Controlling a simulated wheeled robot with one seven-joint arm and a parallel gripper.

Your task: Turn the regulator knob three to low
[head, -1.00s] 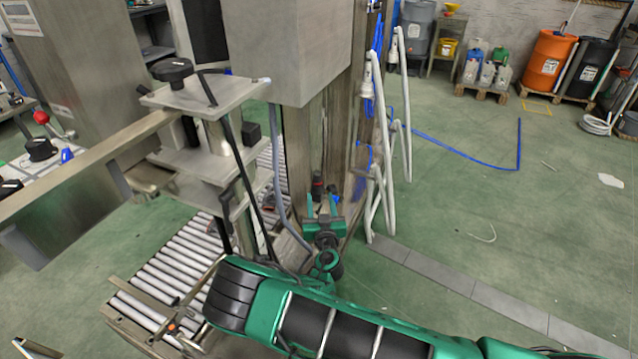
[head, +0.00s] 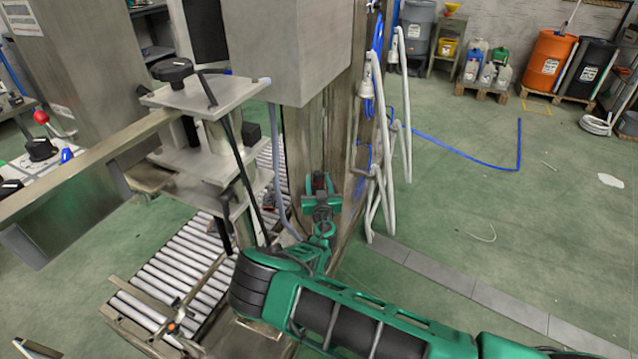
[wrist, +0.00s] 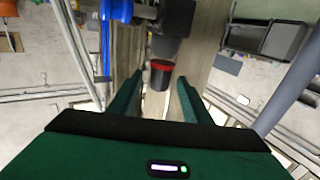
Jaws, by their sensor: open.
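A dark knob with a red ring (wrist: 160,70) shows in the wrist view, below a dark grey housing (wrist: 172,32). I take it for regulator knob three, but no number is legible. In the head view the knob (head: 319,181) is small, low beside the steel column. My gripper (head: 321,194) is right at it, its green jaws apart. In the wrist view my gripper (wrist: 160,84) is open, with one finger on each side of the knob's line. The knob appears between or just beyond the fingertips; contact cannot be told. The knob's setting is not readable.
The steel column (head: 305,150) rises close beside my gripper. White pipes (head: 375,190) stand just right of it. A blue hose or fitting (wrist: 117,12) is near the knob. A roller conveyor (head: 175,270) and a plated fixture (head: 205,130) stand left.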

